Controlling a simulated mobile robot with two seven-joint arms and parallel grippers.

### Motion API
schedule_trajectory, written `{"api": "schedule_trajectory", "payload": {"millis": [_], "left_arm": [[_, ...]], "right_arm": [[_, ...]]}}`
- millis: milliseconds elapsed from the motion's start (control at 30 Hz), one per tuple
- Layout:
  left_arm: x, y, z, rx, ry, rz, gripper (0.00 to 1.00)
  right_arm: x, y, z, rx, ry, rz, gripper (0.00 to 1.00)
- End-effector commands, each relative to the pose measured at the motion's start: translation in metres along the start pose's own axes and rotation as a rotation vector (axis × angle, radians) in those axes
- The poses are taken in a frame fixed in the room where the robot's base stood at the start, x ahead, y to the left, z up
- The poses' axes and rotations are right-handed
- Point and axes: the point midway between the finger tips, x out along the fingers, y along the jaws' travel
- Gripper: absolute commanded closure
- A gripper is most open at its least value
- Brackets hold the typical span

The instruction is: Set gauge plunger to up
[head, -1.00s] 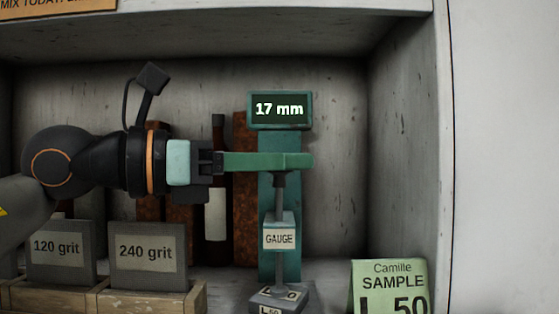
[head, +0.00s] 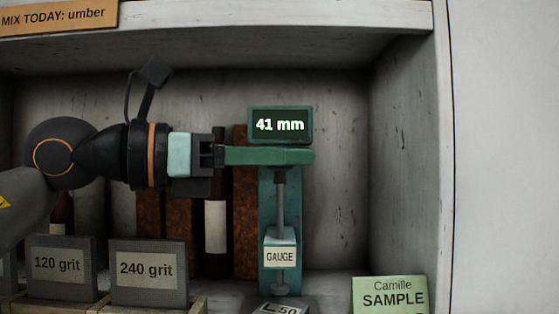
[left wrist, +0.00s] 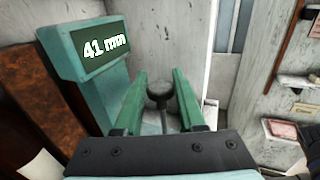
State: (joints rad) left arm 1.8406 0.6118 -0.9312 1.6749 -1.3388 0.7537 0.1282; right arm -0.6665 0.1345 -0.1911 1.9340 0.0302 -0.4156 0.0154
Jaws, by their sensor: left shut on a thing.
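The gauge is a teal stand (head: 265,215) with a lit display (head: 280,124) on top, which reads 41 mm. Its plunger is a thin grey rod (head: 280,205) running through a block labelled GAUGE (head: 280,249) to a small foot (head: 279,288). A grey block marked L 50 (head: 280,307) lies below the foot, which appears clear of it. My left gripper (head: 305,157) has its green fingers at the top of the rod, shut on the plunger. In the left wrist view, the dark round plunger knob (left wrist: 159,88) sits between the fingers.
Grit boxes labelled 120 grit (head: 61,267) and 240 grit (head: 149,270) stand in a wooden holder at lower left. A green SAMPLE card (head: 390,296) is at lower right. Bottles and rusty brown blocks stand behind. The shelf's right wall (head: 405,180) is beyond the gauge.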

Motion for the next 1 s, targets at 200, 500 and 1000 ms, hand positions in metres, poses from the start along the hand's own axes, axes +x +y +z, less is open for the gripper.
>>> {"api": "schedule_trajectory", "payload": {"millis": [200,500,1000], "left_arm": [[-0.002,0.0,0.006,0.004,-0.017,0.003,0.48],[-0.001,0.0,0.004,0.003,-0.012,0.002,0.32],[-0.067,0.001,0.001,0.002,-0.014,0.005,0.32]], "right_arm": [[-0.001,-0.001,0.01,0.003,-0.022,-0.001,0.5],[-0.001,-0.004,0.01,0.004,-0.021,-0.006,0.5],[0.01,-0.01,0.007,0.001,-0.007,-0.023,0.5]]}}
